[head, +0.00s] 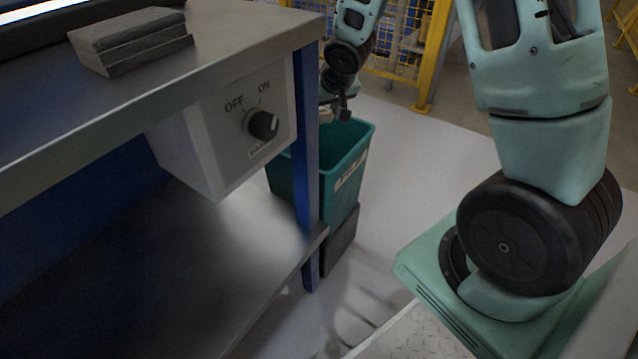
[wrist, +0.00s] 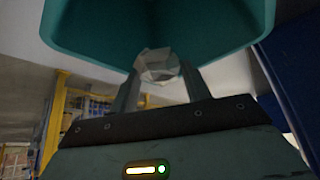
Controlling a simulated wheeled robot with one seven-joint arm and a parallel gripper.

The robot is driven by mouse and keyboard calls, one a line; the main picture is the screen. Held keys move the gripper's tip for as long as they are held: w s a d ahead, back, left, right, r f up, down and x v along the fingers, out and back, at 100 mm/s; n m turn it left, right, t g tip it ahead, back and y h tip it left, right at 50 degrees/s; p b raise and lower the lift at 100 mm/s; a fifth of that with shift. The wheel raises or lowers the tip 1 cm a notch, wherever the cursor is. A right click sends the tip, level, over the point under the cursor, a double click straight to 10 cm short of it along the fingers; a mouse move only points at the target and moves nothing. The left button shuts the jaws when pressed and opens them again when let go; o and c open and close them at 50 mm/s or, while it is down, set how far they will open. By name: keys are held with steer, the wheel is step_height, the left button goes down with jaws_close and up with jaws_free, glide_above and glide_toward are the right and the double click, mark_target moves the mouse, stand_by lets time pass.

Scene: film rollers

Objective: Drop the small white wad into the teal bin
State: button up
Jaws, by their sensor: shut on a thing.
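The teal bin (head: 348,172) stands beside the workbench, behind its blue leg, on a dark block. In the wrist view the bin's rim and inside (wrist: 95,28) fill the top of the picture. My gripper (wrist: 160,75) is shut on the small white wad (wrist: 157,65), which shows crumpled between the two fingertips in front of the bin's opening. In the head view my gripper (head: 340,112) is at the bin's far rim, partly hidden by the bench leg. The wad cannot be made out there.
The workbench (head: 230,45) with a blue leg (head: 305,150) stands at the left, close to the bin. A white switch box (head: 240,130) with a black knob hangs under its top. Grey blocks (head: 130,40) lie on top. A yellow fence (head: 435,50) stands behind. Pale floor right of the bin is clear.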

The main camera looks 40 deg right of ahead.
mark_target(324, 120)
steer(key=shift+f+b, duration=1.4)
steer(key=shift+f, duration=0.5)
steer(key=shift+r, duration=0.1)
steer(key=o, duration=1)
steer(key=p+v, duration=0.9)
steer(key=v, duration=0.8)
steer(key=shift+r, duration=0.2)
steer(key=shift+s, duration=0.1)
